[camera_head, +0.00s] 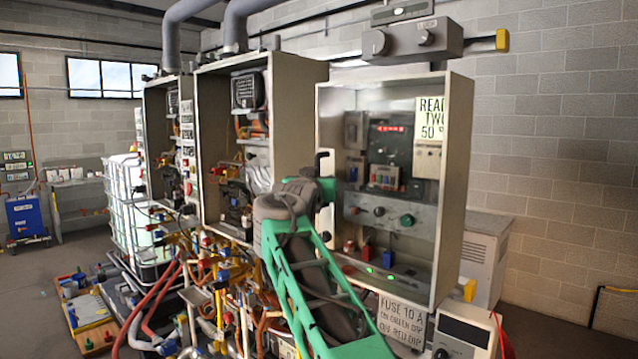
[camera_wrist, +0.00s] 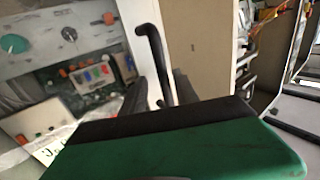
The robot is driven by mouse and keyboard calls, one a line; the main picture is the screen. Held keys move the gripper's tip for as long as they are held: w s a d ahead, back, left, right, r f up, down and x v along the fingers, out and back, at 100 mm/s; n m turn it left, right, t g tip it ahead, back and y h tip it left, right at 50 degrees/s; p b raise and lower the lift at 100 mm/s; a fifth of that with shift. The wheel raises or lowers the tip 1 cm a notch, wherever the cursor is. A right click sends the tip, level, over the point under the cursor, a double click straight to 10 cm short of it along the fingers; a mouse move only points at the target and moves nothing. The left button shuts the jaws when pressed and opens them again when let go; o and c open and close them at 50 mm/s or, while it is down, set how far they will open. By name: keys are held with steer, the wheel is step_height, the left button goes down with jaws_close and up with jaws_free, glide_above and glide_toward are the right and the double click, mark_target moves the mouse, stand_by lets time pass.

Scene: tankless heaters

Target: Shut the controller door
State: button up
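The controller cabinet (camera_head: 455,190) stands at the right in the head view, its inside with knobs, switches and lights visible. A black bar handle (camera_head: 321,162) stands at its left edge. In the wrist view the handle (camera_wrist: 154,62) is beside a pale upright panel (camera_wrist: 137,22), which looks like the door's edge; most of the door cannot be made out. My gripper (camera_wrist: 160,98) has its dark fingers apart, one on each side of the handle's lower end. I cannot tell whether they touch it. In the head view my green arm hides the fingers.
Two taller open cabinets (camera_head: 300,100) with pipes and valves stand to the left. Crowded pipework (camera_head: 215,275) fills the floor below them. A grey box with a yellow-ended lever (camera_head: 440,40) is above the controller cabinet. A sign (camera_head: 405,316) hangs below it.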

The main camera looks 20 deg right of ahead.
steer(key=v, duration=0.2)
steer(key=b+v, duration=0.1)
steer(key=v, duration=0.3)
steer(key=shift+w+a+r, duration=0.25)
steer(key=shift+a+r, duration=0.05)
